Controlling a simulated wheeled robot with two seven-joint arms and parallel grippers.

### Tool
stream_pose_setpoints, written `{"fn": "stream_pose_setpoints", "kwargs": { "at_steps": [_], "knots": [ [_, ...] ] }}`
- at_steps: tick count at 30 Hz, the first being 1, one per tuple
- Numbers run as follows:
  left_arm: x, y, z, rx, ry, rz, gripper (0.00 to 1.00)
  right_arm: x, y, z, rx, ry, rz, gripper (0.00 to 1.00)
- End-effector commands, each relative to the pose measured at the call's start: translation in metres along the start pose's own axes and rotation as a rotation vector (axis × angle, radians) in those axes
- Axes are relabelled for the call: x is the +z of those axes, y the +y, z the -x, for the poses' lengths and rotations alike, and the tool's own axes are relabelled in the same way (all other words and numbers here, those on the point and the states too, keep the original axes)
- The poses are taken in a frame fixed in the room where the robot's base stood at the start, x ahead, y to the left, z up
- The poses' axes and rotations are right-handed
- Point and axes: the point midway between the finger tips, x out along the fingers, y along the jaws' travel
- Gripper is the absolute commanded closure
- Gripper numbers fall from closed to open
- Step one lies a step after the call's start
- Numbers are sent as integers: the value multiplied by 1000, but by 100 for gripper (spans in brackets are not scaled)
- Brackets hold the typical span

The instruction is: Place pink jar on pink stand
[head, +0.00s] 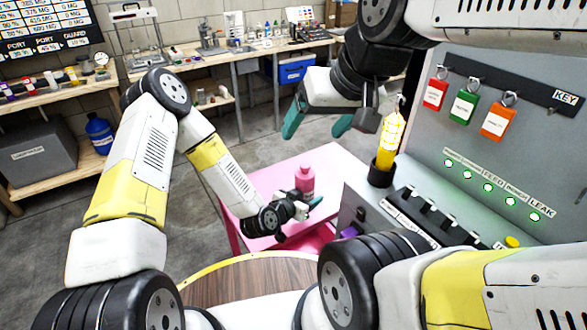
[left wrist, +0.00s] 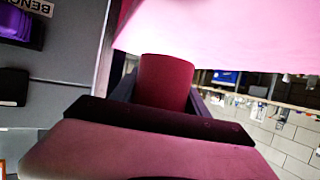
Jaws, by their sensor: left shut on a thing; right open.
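The pink jar (head: 305,177) is upright at the pink stand (head: 268,178), near its right side. My left gripper (head: 304,203) is shut on the jar's lower part. In the left wrist view, the dark pink jar body (left wrist: 166,80) sits between the two dark fingers, close to the stand's pink surface (left wrist: 225,30). I cannot tell whether the jar's base touches the stand. My right gripper (head: 318,126) is open and empty, with teal fingertips, above and behind the stand.
A grey panel (head: 440,130) with coloured key tags stands at right, with a yellow lantern-like item (head: 391,140) in front. A grey box (head: 352,215) borders the stand's right side. A round wooden table (head: 240,283) is in front. Workbenches line the back; floor lies left.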

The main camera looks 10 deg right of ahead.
Motion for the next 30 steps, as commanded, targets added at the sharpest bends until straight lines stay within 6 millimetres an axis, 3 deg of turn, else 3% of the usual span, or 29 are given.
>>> {"fn": "stream_pose_setpoints", "kwargs": {
  "at_steps": [5,21,26,30],
  "knots": [
    [-6,-11,-19,3,4,-4,91,0,0,0,0,0,0,22],
    [-34,-82,-119,3,2,-2,91,0,0,0,0,0,0,22],
    [-36,-88,-128,4,1,-3,91,0,0,0,0,0,0,22],
    [-23,-88,-133,5,-1,0,91,0,0,0,0,0,0,22]
  ]
}}
